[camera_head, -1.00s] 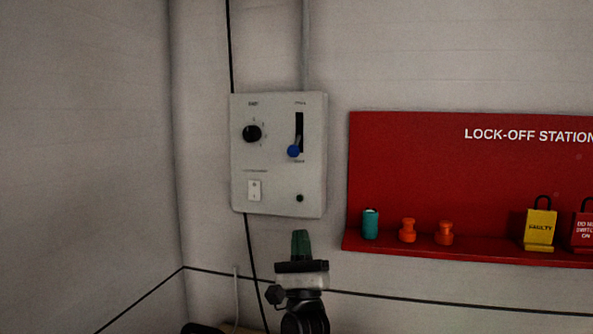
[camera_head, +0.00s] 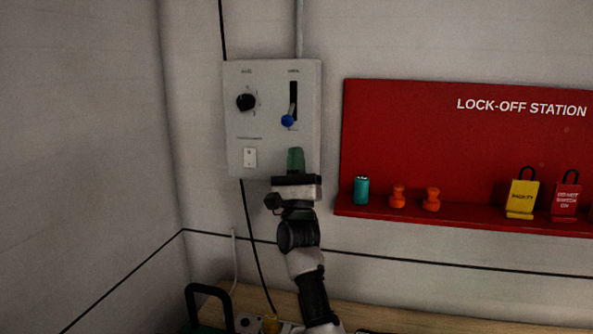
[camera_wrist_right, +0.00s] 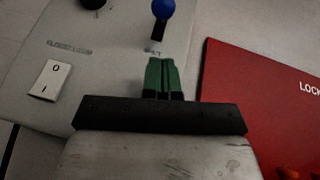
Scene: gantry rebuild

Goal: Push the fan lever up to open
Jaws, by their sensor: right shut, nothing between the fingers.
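The fan lever is a blue knob (camera_head: 287,121) at the lower end of a dark vertical slot (camera_head: 293,97) on a pale grey control box (camera_head: 233,140) on the wall. In the right wrist view the blue knob (camera_wrist_right: 163,9) is at the top edge. My right gripper (camera_head: 296,153) is shut and empty, its green fingers pointing up, just below the knob and apart from it in the picture. The green fingers (camera_wrist_right: 163,76) also show together in the right wrist view. They hide the lower right part of the box. My left gripper is not in view.
The box also carries a black rotary knob (camera_head: 246,102) and a white rocker switch (camera_head: 250,157). To the right, a red lock-off station (camera_head: 400,140) holds a teal cylinder (camera_head: 361,190), orange pieces (camera_head: 398,196) and a yellow padlock (camera_head: 522,197). A wooden bench (camera_head: 390,318) lies below.

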